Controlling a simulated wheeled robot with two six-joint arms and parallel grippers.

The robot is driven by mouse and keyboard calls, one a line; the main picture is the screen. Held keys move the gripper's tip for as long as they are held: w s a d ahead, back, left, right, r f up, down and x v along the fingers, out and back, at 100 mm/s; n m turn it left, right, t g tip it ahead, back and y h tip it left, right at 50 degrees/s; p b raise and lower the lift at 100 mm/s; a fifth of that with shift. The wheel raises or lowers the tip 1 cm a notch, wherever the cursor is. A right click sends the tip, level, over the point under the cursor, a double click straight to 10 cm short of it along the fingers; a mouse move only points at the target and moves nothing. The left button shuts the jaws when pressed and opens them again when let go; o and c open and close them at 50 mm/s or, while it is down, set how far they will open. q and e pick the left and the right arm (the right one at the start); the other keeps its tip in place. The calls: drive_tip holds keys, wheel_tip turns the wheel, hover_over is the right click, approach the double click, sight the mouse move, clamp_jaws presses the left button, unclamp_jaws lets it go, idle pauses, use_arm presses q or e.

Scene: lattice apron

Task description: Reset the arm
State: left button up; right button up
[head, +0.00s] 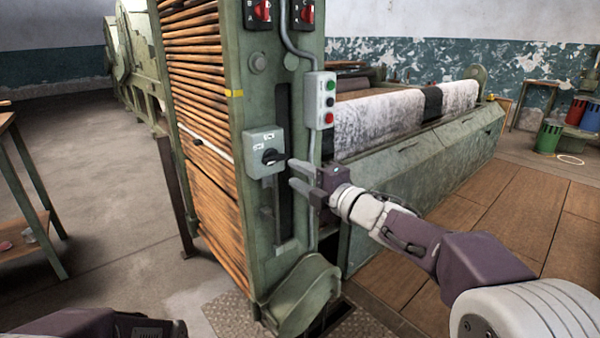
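My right gripper (291,172) reaches in from the right with its two fingers apart and nothing between them. Its fingertips point left at the machine's upright green column (263,90). They are close to a grey switch box (263,151) with a black rotary knob (272,157). The upper fingertip is just right of the knob; I cannot tell whether it touches it. A purple part of my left arm (75,322) shows at the bottom left, and the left gripper itself is not in view.
A grey button box (320,100) with green and red buttons and a conduit (312,190) sit beside my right gripper. Red rotary switches (263,10) are higher up. A roll of pale cloth (380,120) lies behind. A wooden table (22,190) stands left, with open floor between.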

drive_tip(key=shift+s+d, duration=0.3)
drive_tip(key=shift+s, duration=0.05)
drive_tip(key=s+d+f+m+g+h+p, duration=0.25)
drive_tip(key=d+f+m+h, duration=0.25)
drive_tip(key=f+m, duration=0.3)
drive_tip(key=s+d+f+m+g+h+p, duration=0.15)
drive_tip(key=s+d+f+m+h, duration=0.25)
drive_tip(key=d+f+m, duration=0.45)
drive_tip(key=s+f+m+g+h, duration=0.1)
drive_tip(key=s+f+m+g, duration=0.35)
drive_tip(key=s+f, duration=0.4)
drive_tip(key=s+f+m+g, duration=0.4)
drive_tip(key=s+f+g, duration=0.15)
drive_tip(key=s, duration=0.55)
wheel_tip(320, 180, up, 38)
drive_tip(key=p, duration=3.8)
drive_tip(key=shift+s+a+f+m+t+p, duration=0.25)
drive_tip(key=shift+s+a+m+t+p, duration=0.05)
